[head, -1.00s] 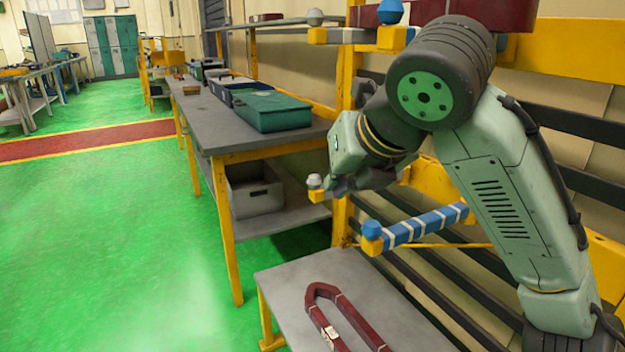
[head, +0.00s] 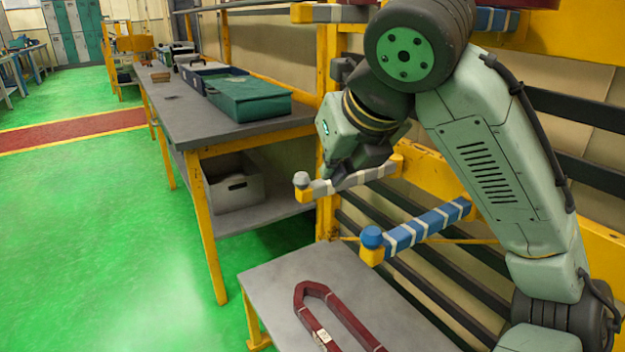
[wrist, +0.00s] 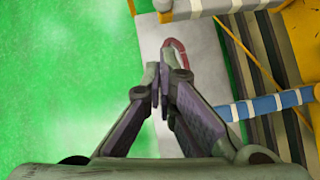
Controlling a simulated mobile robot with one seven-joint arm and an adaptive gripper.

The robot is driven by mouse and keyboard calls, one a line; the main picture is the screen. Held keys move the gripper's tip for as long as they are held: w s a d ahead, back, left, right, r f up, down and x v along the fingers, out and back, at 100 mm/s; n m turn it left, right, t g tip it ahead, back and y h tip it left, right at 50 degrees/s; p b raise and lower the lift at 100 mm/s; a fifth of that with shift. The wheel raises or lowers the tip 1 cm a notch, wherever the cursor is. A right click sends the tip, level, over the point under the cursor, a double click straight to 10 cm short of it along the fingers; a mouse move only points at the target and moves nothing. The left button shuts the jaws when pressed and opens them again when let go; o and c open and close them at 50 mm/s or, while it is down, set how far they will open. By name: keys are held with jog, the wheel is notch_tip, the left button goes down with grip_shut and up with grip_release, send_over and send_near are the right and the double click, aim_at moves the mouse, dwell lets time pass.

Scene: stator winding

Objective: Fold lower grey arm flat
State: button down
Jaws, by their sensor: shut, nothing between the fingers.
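The lower grey arm (head: 362,178) has white bands and a yellow end with a grey knob. It sticks out to the left from the yellow frame in the head view. In the wrist view the grey arm (wrist: 215,8) crosses the top edge. My gripper (head: 328,174) is shut and empty. In the head view it is close by the outer part of the grey arm, near the knob; I cannot tell whether it touches. In the wrist view my gripper (wrist: 163,70) points toward the arm, with the fingertips apart from it.
A blue arm (head: 425,227) with white bands sticks out below and to the right. A grey bench (head: 275,270) with a dark red coil (head: 335,310) stands underneath. Another grey arm (head: 335,13) is above. A workbench (head: 180,120) stands behind; green floor at left is clear.

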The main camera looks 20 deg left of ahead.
aim_at(307, 183)
jog(key=shift+w+a+r+p+x, duration=0.2)
jog(key=shift+w+r+p+x, duration=0.1)
jog(key=shift+x, duration=1.85)
jog(key=shift+w+a+r+p+x, duration=0.15)
jog(key=shift+w+a+r+x, duration=0.1)
jog(key=shift+x, duration=1.9)
jog(key=shift+w+a+r+p+x, duration=0.2)
jog(key=shift+w+r+p+x, duration=0.1)
jog(key=shift+x, duration=1.85)
jog(key=shift+w+a, duration=0.1)
jog(key=shift+a, duration=0.05)
